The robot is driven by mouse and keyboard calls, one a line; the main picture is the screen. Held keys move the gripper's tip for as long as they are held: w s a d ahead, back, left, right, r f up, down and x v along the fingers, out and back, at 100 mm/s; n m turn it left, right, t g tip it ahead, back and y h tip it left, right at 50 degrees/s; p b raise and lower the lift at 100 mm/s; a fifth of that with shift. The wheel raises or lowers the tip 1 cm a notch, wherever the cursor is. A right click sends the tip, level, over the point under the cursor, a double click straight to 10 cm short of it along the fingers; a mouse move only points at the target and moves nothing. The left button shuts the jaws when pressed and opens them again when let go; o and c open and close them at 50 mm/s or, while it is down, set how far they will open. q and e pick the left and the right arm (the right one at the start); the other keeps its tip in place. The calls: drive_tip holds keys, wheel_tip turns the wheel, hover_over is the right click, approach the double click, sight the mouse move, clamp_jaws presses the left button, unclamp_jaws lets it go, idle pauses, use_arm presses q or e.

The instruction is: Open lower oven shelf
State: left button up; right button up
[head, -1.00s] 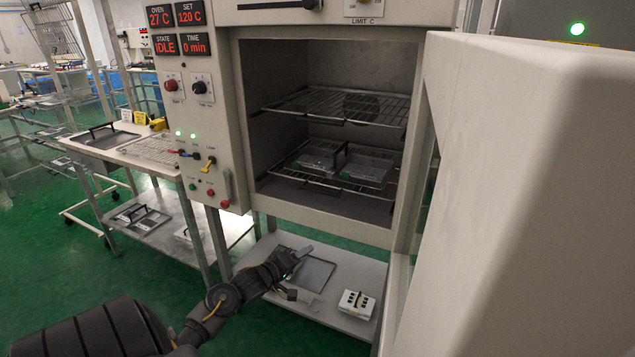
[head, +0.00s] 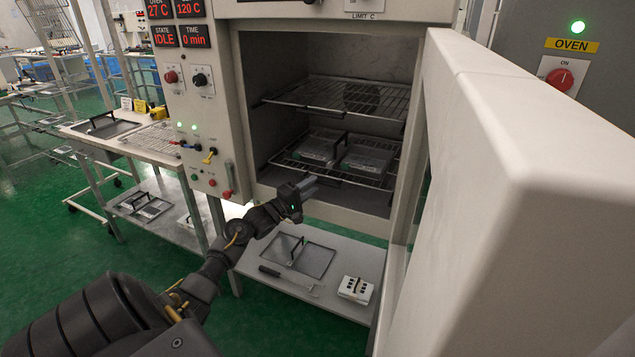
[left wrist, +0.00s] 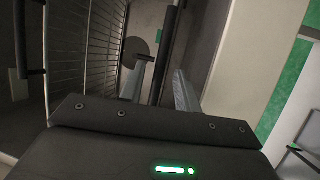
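The lower oven shelf (head: 372,183) is a wire rack low in the oven chamber. Two clear-sided boxes (head: 320,147) with a dark handle stand on it. The shelf looks pushed in, behind the oven's front edge. My left gripper (head: 308,187) is at the oven mouth, just in front of the shelf's left part, and appears apart from it. My right gripper is not in view.
The oven door (head: 530,180) stands open on the right. An upper wire shelf (head: 310,93) is above. The control panel (head: 205,110) is to the left. A bench below the oven holds a flat tray (head: 312,262) and a small white box (head: 356,289).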

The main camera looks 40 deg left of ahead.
sight(318, 182)
use_arm(q)
drive_tip(key=shift+x, duration=1.65)
clamp_jaws()
